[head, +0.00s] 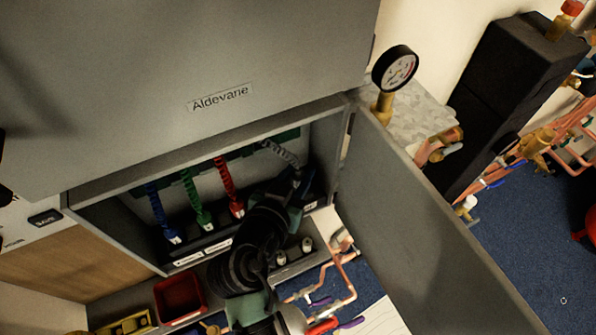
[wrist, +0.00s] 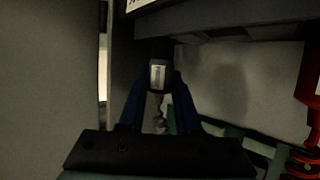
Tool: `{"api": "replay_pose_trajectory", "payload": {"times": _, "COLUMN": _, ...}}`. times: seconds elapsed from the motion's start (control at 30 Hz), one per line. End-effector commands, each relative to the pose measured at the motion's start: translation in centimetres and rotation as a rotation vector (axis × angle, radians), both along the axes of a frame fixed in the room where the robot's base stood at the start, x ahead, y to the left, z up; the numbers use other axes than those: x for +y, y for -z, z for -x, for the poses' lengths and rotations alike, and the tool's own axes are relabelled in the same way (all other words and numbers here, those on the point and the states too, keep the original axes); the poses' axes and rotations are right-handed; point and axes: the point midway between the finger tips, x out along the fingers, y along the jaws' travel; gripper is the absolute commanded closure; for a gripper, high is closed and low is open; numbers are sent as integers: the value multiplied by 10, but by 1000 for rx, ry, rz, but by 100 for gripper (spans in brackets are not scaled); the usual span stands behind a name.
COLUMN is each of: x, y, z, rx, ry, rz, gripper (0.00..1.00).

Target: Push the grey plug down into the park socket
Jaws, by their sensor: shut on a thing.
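The grey plug (wrist: 157,73), dark with a pale label, is between the fingers of my gripper (wrist: 157,88) in the wrist view. Its grey coiled cable (wrist: 159,112) runs away between the fingers, and hangs from the cabinet top in the head view (head: 281,151). The plug's far end meets the dark socket strip (wrist: 230,20); I cannot tell how deep it sits. The park socket itself is hidden. In the head view my gripper (head: 297,188) is at the right end of the cabinet's inside, mostly hiding the plug.
Red (head: 237,208), green (head: 207,221) and blue (head: 172,236) plugs with coiled cables stand in a row to the left. The open cabinet door (head: 420,220) is close on the right. A red bin (head: 180,299) and copper pipes (head: 335,275) lie below.

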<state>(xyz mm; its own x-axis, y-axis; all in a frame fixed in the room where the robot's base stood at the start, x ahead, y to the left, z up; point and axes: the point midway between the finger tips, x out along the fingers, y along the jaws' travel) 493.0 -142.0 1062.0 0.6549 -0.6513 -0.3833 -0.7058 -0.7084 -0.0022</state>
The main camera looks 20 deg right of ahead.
Motion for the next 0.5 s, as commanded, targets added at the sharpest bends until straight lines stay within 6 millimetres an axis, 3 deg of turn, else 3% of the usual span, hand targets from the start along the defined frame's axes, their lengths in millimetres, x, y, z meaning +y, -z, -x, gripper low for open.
{"api": "replay_pose_trajectory", "payload": {"times": 0.5, "x": 0, "y": 12, "z": 0, "rx": 0, "ry": 0, "rz": 0, "gripper": 100}}
